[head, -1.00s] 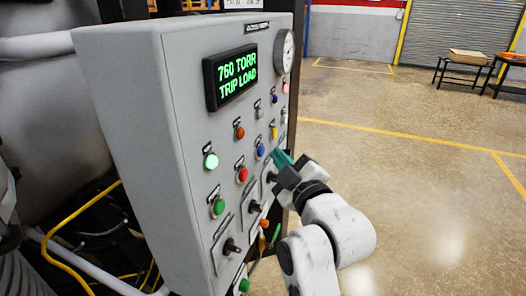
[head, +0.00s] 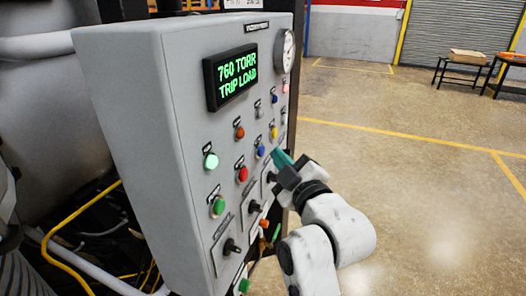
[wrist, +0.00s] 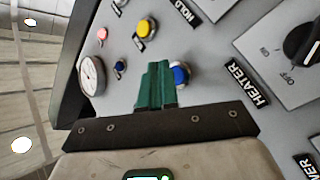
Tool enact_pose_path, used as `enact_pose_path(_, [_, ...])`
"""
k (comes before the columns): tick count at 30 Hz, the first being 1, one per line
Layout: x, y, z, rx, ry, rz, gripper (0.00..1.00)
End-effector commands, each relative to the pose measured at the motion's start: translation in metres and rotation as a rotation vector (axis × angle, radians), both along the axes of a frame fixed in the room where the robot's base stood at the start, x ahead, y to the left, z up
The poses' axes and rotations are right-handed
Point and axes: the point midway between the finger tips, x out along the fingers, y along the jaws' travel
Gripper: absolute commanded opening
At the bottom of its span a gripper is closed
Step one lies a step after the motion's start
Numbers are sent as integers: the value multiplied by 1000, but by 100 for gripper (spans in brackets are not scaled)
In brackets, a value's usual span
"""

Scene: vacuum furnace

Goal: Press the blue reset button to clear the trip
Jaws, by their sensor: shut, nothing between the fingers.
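A blue push button (head: 261,151) sits on the grey control panel, just left of my fingertips in the head view. In the wrist view the same blue button (wrist: 181,75) shows right beside the teal fingers, which seem to cover its left edge. Its label is not readable. My gripper (head: 282,158) is shut and empty, with its teal fingertips close to the panel face; it also shows in the wrist view (wrist: 157,84). I cannot tell whether the tips touch anything. The panel display (head: 236,77) reads "760 TORR TRIP LOAD" in green.
A yellow button (head: 273,132), a red button (head: 242,174) and a smaller blue button (head: 275,99) are nearby. A black rotary switch (wrist: 301,40) is marked HEATER. A round gauge (head: 285,51) stands at the panel's upper right. The floor right of the panel is open.

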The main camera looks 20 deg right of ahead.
Motion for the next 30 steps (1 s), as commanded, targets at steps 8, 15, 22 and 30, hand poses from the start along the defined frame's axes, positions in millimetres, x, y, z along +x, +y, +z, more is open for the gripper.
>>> enact_pose_path(8, [4, 6, 1, 0, 0, 1, 0])
enact_pose_path(15, [5, 7, 0, 0, 0, 0, 0])
enact_pose_path(22, [5, 7, 0, 0, 0, 0, 0])
enact_pose_path(30, [7, 9, 0, 0, 0, 0, 0])
